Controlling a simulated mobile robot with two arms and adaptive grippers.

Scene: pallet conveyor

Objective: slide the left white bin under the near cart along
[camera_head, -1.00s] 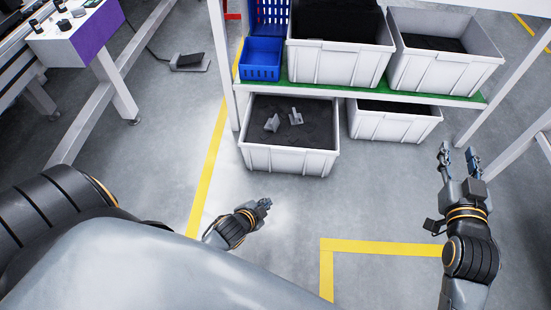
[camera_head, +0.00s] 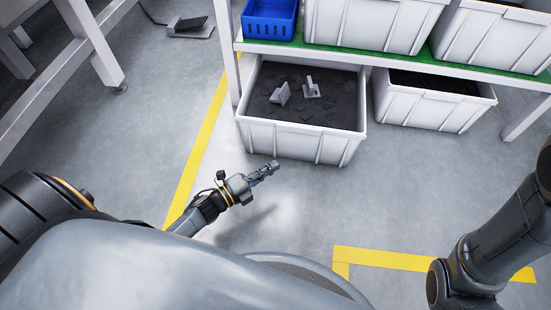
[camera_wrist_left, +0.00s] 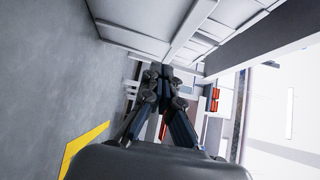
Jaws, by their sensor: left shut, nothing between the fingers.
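The left white bin (camera_head: 290,141) stands on the floor under the near cart (camera_head: 390,58), its front part out past the cart's green shelf. It holds dark grey material and two small light grey parts (camera_head: 296,90). My left gripper (camera_head: 272,167) is shut and empty, low in front of the bin's front wall; whether it touches cannot be told. In the left wrist view the fingers (camera_wrist_left: 163,72) come together close beside the pale ribbed bin wall (camera_wrist_left: 160,28). My right arm shows at the right edge of the head view, but its gripper is out of view.
A second white bin (camera_head: 430,103) stands to the right under the cart. White bins (camera_head: 375,20) and a blue crate (camera_head: 268,20) sit on the shelf. A cart leg (camera_head: 230,55) is close left of the left bin. Floor in front is clear, with yellow lines (camera_head: 200,150).

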